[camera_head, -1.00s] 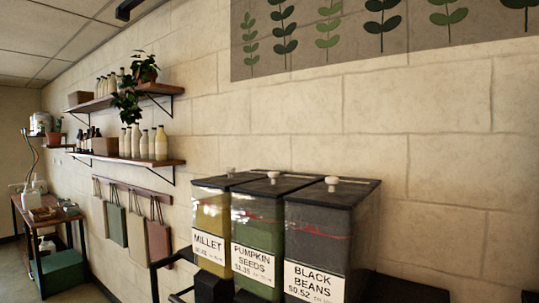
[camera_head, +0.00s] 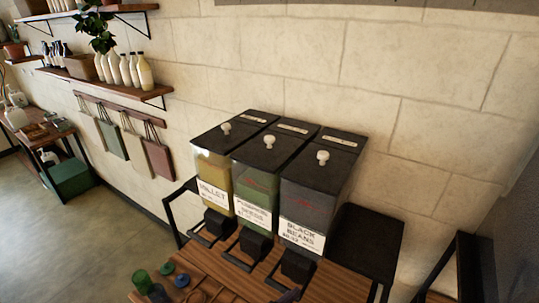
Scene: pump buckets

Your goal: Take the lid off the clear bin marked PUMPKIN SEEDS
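The clear bin marked PUMPKIN SEEDS (camera_head: 258,190) stands in the middle of a row of three bins, with green contents showing through its front. Its black lid (camera_head: 285,142) is on, with a white round knob (camera_head: 268,139) on top. The MILLET bin (camera_head: 213,175) is close on its left and the BLACK BEANS bin (camera_head: 308,205) close on its right, both with black lids and white knobs. Neither of my grippers shows in the view.
The bins stand at the back of a wooden table (camera_head: 210,268) against a block wall. Black dispensers (camera_head: 256,243) jut out below the bins. Green and blue small items (camera_head: 142,280) lie at the table's front left. Wall shelves and hanging bags are at left.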

